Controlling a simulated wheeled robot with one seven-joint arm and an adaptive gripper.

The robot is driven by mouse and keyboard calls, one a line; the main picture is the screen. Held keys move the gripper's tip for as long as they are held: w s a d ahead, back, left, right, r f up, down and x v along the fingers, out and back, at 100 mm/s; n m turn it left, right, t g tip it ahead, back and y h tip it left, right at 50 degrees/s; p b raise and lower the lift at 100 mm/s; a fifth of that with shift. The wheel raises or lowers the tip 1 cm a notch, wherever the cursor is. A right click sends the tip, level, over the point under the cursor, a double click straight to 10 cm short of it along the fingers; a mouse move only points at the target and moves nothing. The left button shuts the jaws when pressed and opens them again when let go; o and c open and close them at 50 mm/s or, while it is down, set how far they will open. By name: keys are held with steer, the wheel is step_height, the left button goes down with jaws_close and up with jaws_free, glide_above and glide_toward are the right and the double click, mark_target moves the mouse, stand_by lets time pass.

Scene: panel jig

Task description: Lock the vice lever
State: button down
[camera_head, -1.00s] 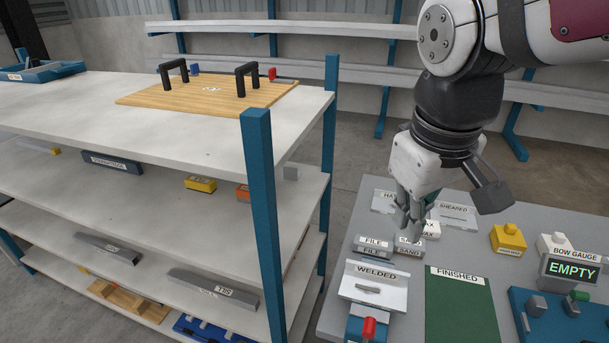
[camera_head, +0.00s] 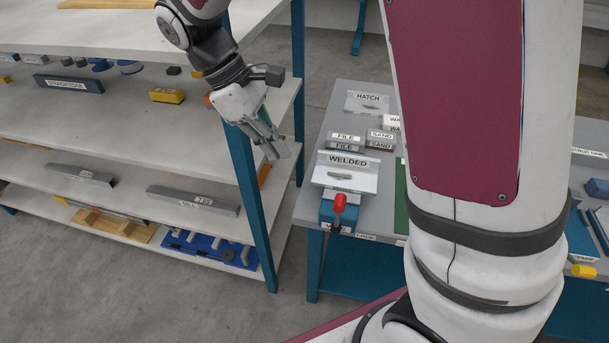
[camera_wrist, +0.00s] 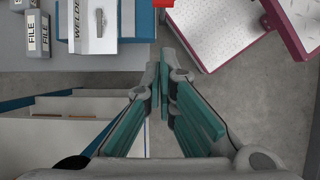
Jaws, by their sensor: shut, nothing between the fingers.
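The blue vice (camera_head: 328,215) sits at the near left corner of the grey table, below the WELDED plate (camera_head: 345,172). Its red-tipped lever (camera_head: 339,203) stands up on the front side. In the wrist view the red tip (camera_wrist: 163,3) is cut by the top edge, beside the blue vice body (camera_wrist: 143,22). My gripper (camera_head: 278,153) is left of the vice, in front of the shelf post, apart from the lever. Its fingers (camera_wrist: 161,72) are shut and empty, over the floor gap between shelf and table in the wrist view.
The blue shelf post (camera_head: 245,180) stands close to my gripper. FILE blocks (camera_head: 344,139) and SAND blocks (camera_head: 381,139) lie behind the WELDED plate. My arm hides much of the table's middle. Open floor (camera_head: 285,290) lies in front of the vice.

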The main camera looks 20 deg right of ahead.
stand_by(0.3)
glide_toward(338, 215)
step_height(338, 215, down, 2)
steer(key=w, duration=0.2)
steer(key=shift+s+d+f+p, duration=0.3)
steer(key=shift+s+f+p, duration=0.1)
steer(key=shift+s+f, duration=0.2)
steer(key=shift+d+r, duration=0.15)
